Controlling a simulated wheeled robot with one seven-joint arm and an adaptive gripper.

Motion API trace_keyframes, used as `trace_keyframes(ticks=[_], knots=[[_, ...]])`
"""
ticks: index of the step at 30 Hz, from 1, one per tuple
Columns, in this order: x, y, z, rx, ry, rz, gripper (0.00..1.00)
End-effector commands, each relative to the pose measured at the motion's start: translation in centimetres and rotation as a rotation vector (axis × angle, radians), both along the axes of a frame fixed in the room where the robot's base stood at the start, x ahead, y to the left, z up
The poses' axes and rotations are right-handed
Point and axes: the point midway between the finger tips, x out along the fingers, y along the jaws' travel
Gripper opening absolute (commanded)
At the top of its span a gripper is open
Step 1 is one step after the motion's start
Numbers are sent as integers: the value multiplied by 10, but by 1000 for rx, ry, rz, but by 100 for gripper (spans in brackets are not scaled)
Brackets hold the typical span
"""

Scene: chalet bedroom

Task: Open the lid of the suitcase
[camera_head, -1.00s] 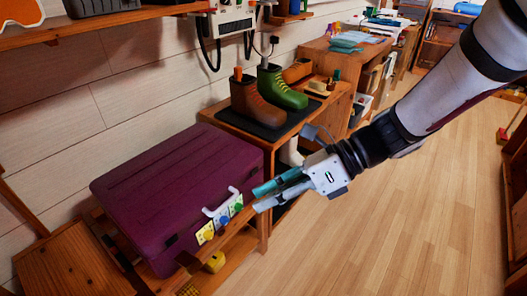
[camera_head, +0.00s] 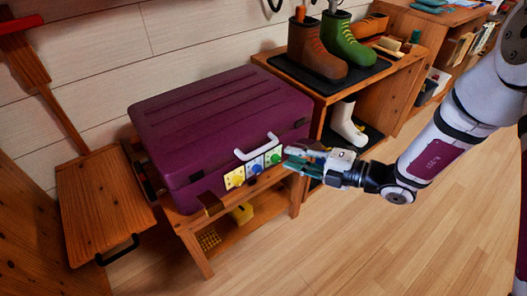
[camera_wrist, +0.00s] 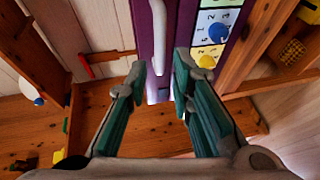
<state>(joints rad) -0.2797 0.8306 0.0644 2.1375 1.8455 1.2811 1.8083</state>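The purple suitcase (camera_head: 215,125) lies flat with its lid down on a wooden bench. Its front has a white handle (camera_head: 257,147) and a row of yellow, blue and green dial panels (camera_head: 254,168). In the wrist view the suitcase's purple edge (camera_wrist: 143,28), the handle (camera_wrist: 128,25) and the numbered dials (camera_wrist: 212,35) show at the top. My gripper (camera_head: 290,160) is just right of the dials in the head view, apart from the handle as far as I can tell. In the wrist view its teal fingers (camera_wrist: 158,85) are spread with nothing held between them.
The wooden bench (camera_head: 205,222) holds a yellow item (camera_head: 241,213) on its lower shelf. A shoe rack (camera_head: 305,88) with brown and green boots stands right of the suitcase. The floor (camera_head: 330,250) in front is clear.

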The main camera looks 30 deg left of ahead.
Motion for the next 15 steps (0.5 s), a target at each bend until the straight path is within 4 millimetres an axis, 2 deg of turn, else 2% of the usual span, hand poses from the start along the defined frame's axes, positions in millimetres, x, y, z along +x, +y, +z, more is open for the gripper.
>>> trace_keyframes(ticks=[1, 9, 15], knots=[[-2, 11, -4, 0, -2, 6, 21], [-2, 62, -14, 0, -3, 6, 21], [-2, 88, -19, -1, -2, 4, 21]])
